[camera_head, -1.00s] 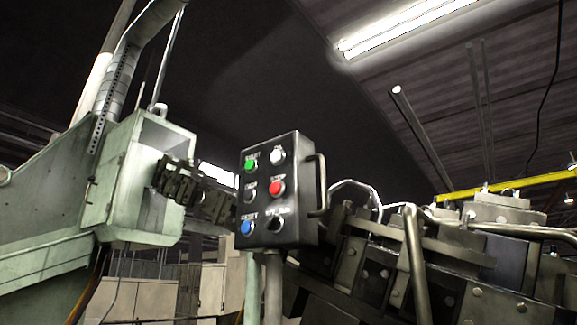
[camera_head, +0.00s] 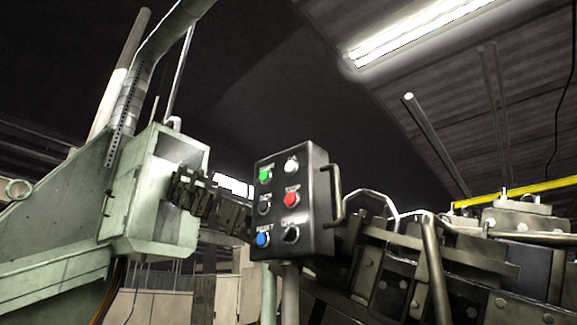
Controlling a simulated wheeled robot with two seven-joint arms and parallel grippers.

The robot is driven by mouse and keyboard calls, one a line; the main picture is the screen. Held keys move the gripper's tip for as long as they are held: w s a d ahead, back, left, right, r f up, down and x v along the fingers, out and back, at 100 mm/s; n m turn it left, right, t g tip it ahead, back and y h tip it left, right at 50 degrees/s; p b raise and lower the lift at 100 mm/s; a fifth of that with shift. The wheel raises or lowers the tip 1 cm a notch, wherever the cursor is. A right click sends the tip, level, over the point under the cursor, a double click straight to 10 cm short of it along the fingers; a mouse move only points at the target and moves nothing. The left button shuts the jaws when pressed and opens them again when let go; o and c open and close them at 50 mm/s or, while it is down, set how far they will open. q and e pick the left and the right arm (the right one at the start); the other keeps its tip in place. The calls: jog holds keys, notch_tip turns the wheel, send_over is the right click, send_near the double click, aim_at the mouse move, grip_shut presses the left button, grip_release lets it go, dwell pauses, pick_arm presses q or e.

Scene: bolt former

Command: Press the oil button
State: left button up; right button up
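A dark control box (camera_head: 324,208) stands on a post at the middle of the head view. Its face carries a green button (camera_head: 265,174) and a white button (camera_head: 292,166) on top. A black button (camera_head: 264,208) and a red button (camera_head: 291,199) sit in the middle row. A blue button (camera_head: 263,239) and a black selector knob (camera_head: 291,235) are at the bottom. The small labels are too blurred to tell which one is the oil button. Neither of my grippers is in view, and nothing covers the buttons.
A handle (camera_head: 337,195) sticks out on the box's right side. A pale green machine housing (camera_head: 123,215) stands at the left, with a dark jointed part (camera_head: 208,200) between it and the box. Heavy dark machinery with pipes (camera_head: 435,270) fills the lower right.

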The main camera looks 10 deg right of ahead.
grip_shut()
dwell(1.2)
